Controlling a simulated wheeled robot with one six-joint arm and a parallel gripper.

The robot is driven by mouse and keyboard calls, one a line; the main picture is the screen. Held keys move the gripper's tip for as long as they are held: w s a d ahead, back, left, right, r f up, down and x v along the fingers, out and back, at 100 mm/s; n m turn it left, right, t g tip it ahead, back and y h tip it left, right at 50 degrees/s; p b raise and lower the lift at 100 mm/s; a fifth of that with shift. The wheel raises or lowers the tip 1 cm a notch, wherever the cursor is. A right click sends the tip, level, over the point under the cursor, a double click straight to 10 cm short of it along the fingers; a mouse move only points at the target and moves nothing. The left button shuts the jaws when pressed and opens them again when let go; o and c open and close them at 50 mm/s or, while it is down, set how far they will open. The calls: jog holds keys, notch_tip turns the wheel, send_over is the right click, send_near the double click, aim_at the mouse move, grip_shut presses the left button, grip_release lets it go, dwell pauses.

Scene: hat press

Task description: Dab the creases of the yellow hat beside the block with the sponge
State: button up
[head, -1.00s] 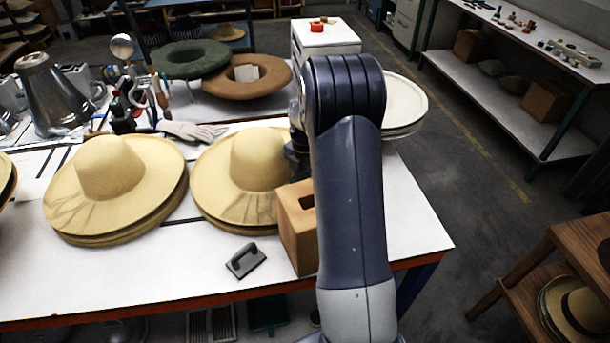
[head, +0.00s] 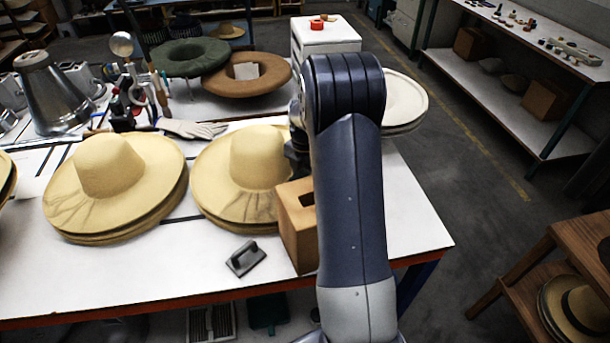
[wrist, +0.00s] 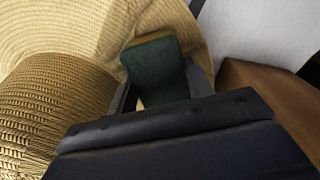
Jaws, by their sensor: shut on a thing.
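The yellow hat (head: 222,193) beside the block lies on a stack of similar hats, with faint creases on the front of its brim. The wrist view shows its woven crown (wrist: 48,110) at the left and its brim (wrist: 60,28) at the top. The wooden block (head: 299,245) stands just right of it; its brown side shows in the wrist view (wrist: 262,98). My gripper (wrist: 160,82) is shut on a green sponge (wrist: 154,62) with a tan edge, held over the brim beside the crown. I cannot tell whether the sponge touches the brim.
Another stack of yellow hats (head: 110,190) sits to the left. A glove (head: 190,129) and tools lie behind the hats. A pale hat (head: 405,100) is behind my arm. The white table (head: 415,220) is clear at right.

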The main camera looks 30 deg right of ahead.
jog(key=shift+f, duration=0.35)
dwell(1.2)
notch_tip(320, 180, up, 14)
jog(key=p, duration=0.7)
dwell(0.6)
dwell(0.7)
